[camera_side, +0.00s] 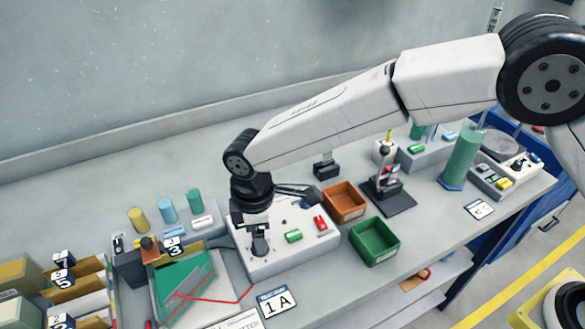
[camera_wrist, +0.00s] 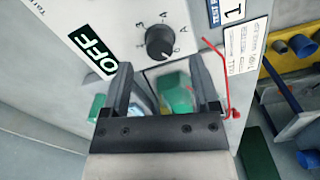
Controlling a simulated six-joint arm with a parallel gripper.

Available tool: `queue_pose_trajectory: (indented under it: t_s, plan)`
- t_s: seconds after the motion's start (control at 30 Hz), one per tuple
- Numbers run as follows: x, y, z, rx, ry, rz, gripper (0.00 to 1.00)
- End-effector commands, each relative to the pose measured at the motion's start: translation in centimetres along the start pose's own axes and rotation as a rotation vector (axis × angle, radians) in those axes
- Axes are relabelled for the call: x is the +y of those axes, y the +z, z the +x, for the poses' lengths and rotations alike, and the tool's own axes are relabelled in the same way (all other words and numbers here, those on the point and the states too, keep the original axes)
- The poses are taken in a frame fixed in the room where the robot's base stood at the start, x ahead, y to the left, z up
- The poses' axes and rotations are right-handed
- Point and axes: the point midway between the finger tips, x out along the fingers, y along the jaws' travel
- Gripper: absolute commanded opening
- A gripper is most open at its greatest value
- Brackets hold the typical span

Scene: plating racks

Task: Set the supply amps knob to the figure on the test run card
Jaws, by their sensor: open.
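The black supply knob (camera_wrist: 159,42) stands on a pale panel in the wrist view, with a ring of printed figures and an A beside it. A white mark shows on its face; I cannot read its exact setting. The test run card (camera_wrist: 231,12) lies at the top right and shows a large 1; in the side view the card (camera_side: 277,300) reads 1 A. My gripper (camera_wrist: 160,66) is open and empty, its two fingers apart just below the knob in the picture. In the side view my gripper (camera_side: 258,228) hangs over the left of the white supply box (camera_side: 268,262).
Green and red pieces (camera_side: 293,236) sit on the box. An orange bin (camera_side: 344,203) and a green bin (camera_side: 375,242) stand to its right. A red lead (camera_side: 225,300) and a green board are to its left.

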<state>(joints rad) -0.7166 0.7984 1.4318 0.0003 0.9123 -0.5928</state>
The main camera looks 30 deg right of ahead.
Motion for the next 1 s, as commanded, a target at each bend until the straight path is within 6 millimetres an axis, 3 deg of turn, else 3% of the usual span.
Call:
queue_pose_trajectory:
  t_s: [0.3,0.7,0.93,1.0]
  plan:
    - [0.0,0.0,3.3,0.0,0.0,0.0,0.78]
    - [0.0,0.0,3.8,0.002,0.001,0.0,0.78]
    - [0.0,0.0,3.8,0.001,0.001,0.0,0.05]
    - [0.0,0.0,3.8,0.001,0.001,0.0,0.0]
